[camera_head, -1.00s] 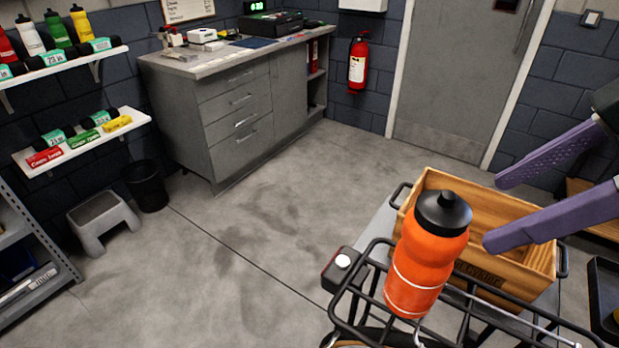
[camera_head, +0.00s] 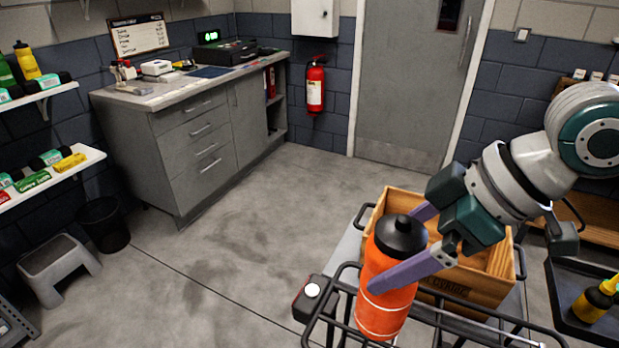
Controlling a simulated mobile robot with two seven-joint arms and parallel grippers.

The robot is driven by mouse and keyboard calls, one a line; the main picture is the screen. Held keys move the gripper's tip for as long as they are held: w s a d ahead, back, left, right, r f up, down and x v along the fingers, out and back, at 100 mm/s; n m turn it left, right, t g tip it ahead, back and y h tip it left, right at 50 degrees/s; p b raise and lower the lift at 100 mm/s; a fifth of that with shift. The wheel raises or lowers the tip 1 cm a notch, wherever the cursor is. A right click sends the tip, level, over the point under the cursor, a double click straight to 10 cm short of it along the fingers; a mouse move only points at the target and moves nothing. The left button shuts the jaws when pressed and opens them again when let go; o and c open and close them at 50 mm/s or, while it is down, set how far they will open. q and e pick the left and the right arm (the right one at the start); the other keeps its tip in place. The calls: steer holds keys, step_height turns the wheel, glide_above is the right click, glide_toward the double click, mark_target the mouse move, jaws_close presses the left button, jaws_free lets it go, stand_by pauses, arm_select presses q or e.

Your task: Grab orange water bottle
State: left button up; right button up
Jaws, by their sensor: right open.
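The orange water bottle (camera_head: 384,306) with a black cap stands upright in the black wire rack (camera_head: 437,318) at the lower middle of the head view. My right gripper (camera_head: 398,246) is open, with its purple fingers around the upper part of the bottle. The near finger passes in front of the bottle below the cap, and the far finger shows behind it. Whether the fingers touch the bottle I cannot tell. My left gripper is not in view.
A wooden crate (camera_head: 478,290) sits right behind the bottle, partly hidden by my right arm. A black tray (camera_head: 560,300) holding a dark bottle with a yellow top (camera_head: 594,299) is at the right.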

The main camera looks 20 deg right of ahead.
steer(key=shift+w+f, duration=0.1)
steer(key=shift+f, duration=0.05)
steer(key=shift+a, duration=0.1)
jaws_close()
stand_by(0.7)
